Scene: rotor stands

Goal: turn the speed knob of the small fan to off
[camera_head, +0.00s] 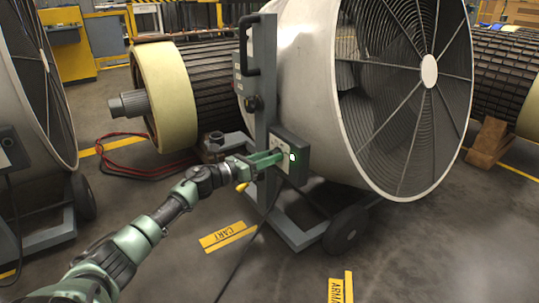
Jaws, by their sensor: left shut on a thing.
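A grey drum fan (316,70) with a round wire grille stands in the middle on a wheeled frame. A dark control box (297,143) with a lit green indicator (292,156) is fixed to its upright post. My left gripper (277,158) reaches in from the lower left and is at the face of this box, shut on the speed knob. The fingers hide the knob, so its setting cannot be read. My right gripper is not in view.
Another fan (28,130) is cut off at the left edge. A large rotor (165,95) lies behind the middle fan, with red cables (130,165) on the floor. A black cable (250,243) hangs from the box. Open floor lies in front.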

